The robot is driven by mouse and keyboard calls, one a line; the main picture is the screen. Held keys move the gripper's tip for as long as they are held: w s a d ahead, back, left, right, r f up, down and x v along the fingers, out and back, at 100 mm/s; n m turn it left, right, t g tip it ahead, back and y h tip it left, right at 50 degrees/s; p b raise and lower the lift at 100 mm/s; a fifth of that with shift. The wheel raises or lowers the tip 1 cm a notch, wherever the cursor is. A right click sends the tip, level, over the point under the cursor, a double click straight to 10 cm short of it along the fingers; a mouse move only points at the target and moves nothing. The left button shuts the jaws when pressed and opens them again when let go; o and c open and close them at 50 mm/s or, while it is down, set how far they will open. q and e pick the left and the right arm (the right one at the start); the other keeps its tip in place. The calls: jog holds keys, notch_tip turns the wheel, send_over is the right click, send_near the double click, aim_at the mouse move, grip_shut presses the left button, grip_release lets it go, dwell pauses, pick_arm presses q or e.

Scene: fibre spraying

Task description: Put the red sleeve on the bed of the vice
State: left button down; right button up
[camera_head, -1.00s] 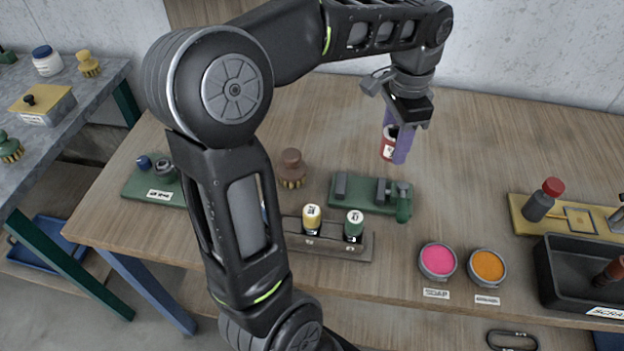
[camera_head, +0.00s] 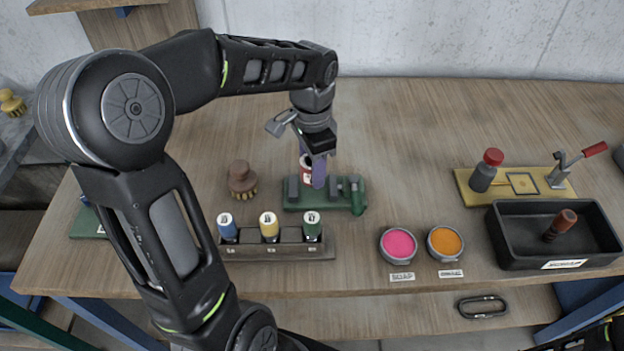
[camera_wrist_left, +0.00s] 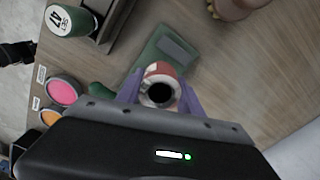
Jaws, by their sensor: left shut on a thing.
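The red sleeve (camera_head: 306,171) has a white label and is hollow; its open end shows in the left wrist view (camera_wrist_left: 159,92). My left gripper (camera_head: 312,176) has purple fingers and is shut on the sleeve, one finger on each side. It holds the sleeve upright at the green vice (camera_head: 328,196), over or at the bed between the jaws. I cannot tell whether the sleeve touches the bed. The green vice also shows in the left wrist view (camera_wrist_left: 152,55), just beyond the sleeve. My right gripper is not in view.
Pink (camera_head: 398,244) and orange (camera_head: 445,242) pots and a black tray (camera_head: 506,240) lie right. The table behind is clear.

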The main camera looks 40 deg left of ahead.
aim_at(312, 191)
pick_arm(q)
jog(key=shift+f, duration=0.25)
jog(key=shift+f, duration=1.85)
jog(key=shift+f, duration=0.1)
jog(key=shift+f, duration=0.15)
jog(key=c, duration=0.8)
grip_release()
jog(key=shift+o, duration=0.2)
notch_tip(312, 191, up, 12)
jog(key=shift+r, duration=0.25)
